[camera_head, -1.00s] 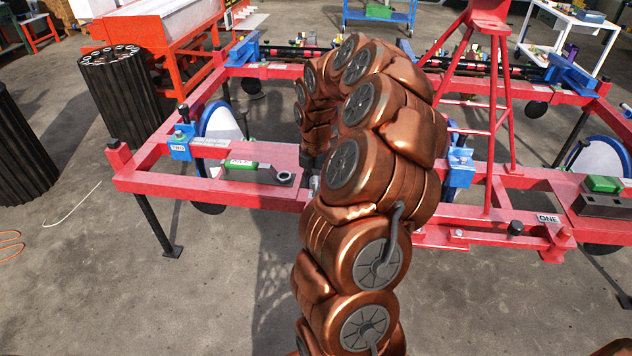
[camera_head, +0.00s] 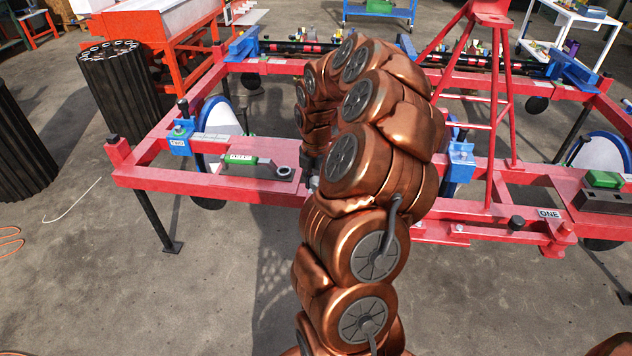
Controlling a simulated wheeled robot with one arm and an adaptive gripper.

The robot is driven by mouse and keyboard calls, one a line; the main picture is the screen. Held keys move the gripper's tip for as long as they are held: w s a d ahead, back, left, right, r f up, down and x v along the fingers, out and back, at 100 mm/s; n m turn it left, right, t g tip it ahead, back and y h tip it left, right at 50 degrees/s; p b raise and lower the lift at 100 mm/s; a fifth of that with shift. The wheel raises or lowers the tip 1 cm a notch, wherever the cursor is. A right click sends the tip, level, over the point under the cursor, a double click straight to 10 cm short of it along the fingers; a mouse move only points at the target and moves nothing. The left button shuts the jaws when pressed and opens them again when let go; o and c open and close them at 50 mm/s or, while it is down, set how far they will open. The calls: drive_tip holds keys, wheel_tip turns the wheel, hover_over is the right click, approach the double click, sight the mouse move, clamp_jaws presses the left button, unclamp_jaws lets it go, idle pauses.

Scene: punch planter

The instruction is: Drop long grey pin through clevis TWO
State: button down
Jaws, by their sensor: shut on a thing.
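The blue clevis labelled TWO (camera_head: 179,146) stands on the left part of the red frame, with a dark upright post at its top. Right of it, a dark plate (camera_head: 262,177) with a green labelled block (camera_head: 240,160) lies on the frame. A grey ring (camera_head: 283,172) sits at the plate's right end. My copper-coloured arm rises in the middle and curves down behind itself toward the frame, just right of the ring. My gripper's fingers are hidden behind the arm, and so is anything in them. I cannot make out the long grey pin.
The red frame (camera_head: 225,188) spans the view, with legs on a concrete floor. A blue bracket (camera_head: 459,162) and the ONE label (camera_head: 548,213) are on its right part. A red tripod (camera_head: 493,100) stands there. Black fluted drums (camera_head: 118,95) stand at left.

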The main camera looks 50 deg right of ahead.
drive_tip(key=shift+f+b, duration=0.8)
drive_tip(key=shift+f, duration=2.6)
drive_tip(key=shift+r, duration=0.2)
drive_tip(key=shift+r+p, duration=0.95)
drive_tip(key=shift+r, duration=0.4)
drive_tip(key=shift+f+b, duration=0.3)
drive_tip(key=shift+f, duration=1.25)
drive_tip(key=shift+r, duration=0.2)
drive_tip(key=shift+r+p, duration=0.95)
drive_tip(key=shift+r, duration=0.4)
